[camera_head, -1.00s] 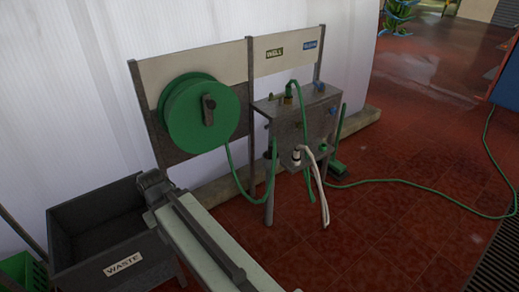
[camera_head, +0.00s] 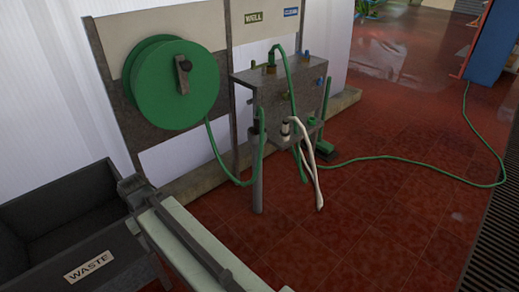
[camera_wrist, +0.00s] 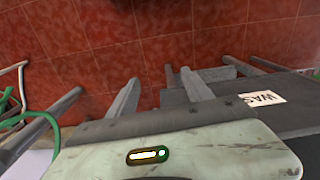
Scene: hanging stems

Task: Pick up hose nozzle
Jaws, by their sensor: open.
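In the head view, a green hose (camera_head: 215,150) runs from a green reel (camera_head: 178,85) to a dark upright holder (camera_head: 257,150) on a grey metal stand (camera_head: 275,98). A second green hose (camera_head: 291,75) loops from a fitting on the stand's top and hangs in front. A white hose (camera_head: 316,180) hangs beside it. I cannot tell which hose end is the nozzle. My gripper (camera_wrist: 161,92) shows in the wrist view, open and empty, its two grey fingers apart above red tiles. White and green hose parts (camera_wrist: 20,100) are at that view's left edge, apart from the fingers.
A dark waste bin (camera_head: 60,215) stands at the left; its label (camera_wrist: 262,99) shows at right in the wrist view. A green hose (camera_head: 420,165) crosses the floor toward a blue cabinet (camera_head: 500,45). Red tiles (camera_head: 360,235) right of the stand are mostly clear.

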